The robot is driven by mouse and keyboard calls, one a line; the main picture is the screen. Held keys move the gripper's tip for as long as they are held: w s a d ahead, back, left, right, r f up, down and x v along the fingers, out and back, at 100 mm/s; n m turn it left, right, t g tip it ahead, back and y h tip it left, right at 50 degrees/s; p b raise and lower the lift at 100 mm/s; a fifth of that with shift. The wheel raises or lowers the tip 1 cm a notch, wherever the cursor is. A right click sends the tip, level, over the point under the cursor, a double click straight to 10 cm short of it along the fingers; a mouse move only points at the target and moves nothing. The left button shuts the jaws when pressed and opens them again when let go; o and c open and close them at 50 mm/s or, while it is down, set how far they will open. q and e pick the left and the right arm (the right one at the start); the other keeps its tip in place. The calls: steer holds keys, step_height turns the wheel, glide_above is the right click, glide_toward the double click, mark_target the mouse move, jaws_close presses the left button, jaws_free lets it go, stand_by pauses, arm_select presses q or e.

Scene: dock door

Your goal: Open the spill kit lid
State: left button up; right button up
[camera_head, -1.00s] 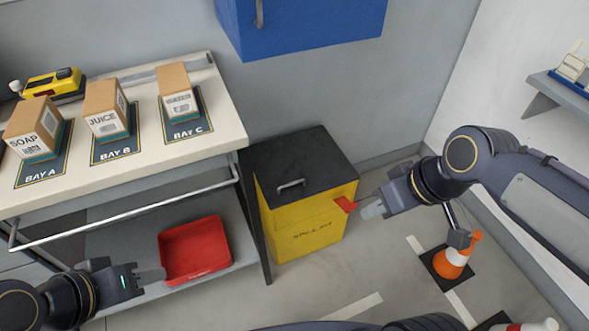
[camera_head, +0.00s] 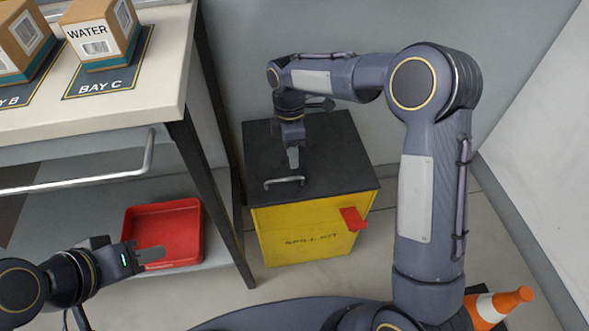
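The spill kit (camera_head: 312,235) is a yellow bin below and right of the workbench, with a black lid (camera_head: 340,160) that lies shut. A grey bar handle (camera_head: 284,182) sits at the lid's front left. A red latch (camera_head: 354,218) sticks out at the front right, just under the lid. My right gripper (camera_head: 293,160) points down over the lid, just behind the handle; I cannot tell whether it touches the lid or how far its fingers are apart. My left gripper (camera_head: 150,255) is at lower left, in front of the red tray, its finger gap not visible.
The workbench (camera_head: 150,90) at left carries boxes on bay mats, including the WATER box (camera_head: 98,35). A red tray (camera_head: 170,215) rests on its lower shelf. A push bar (camera_head: 90,178) runs along its front.

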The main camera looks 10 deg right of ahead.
mark_target(293, 171)
steer(key=f, duration=0.3)
steer(key=s+f+b, duration=0.1)
steer(key=f, duration=0.2)
steer(key=shift+s+b, duration=0.15)
steer(key=shift+b, duration=0.15)
steer(key=shift+c, duration=0.3)
jaws_close()
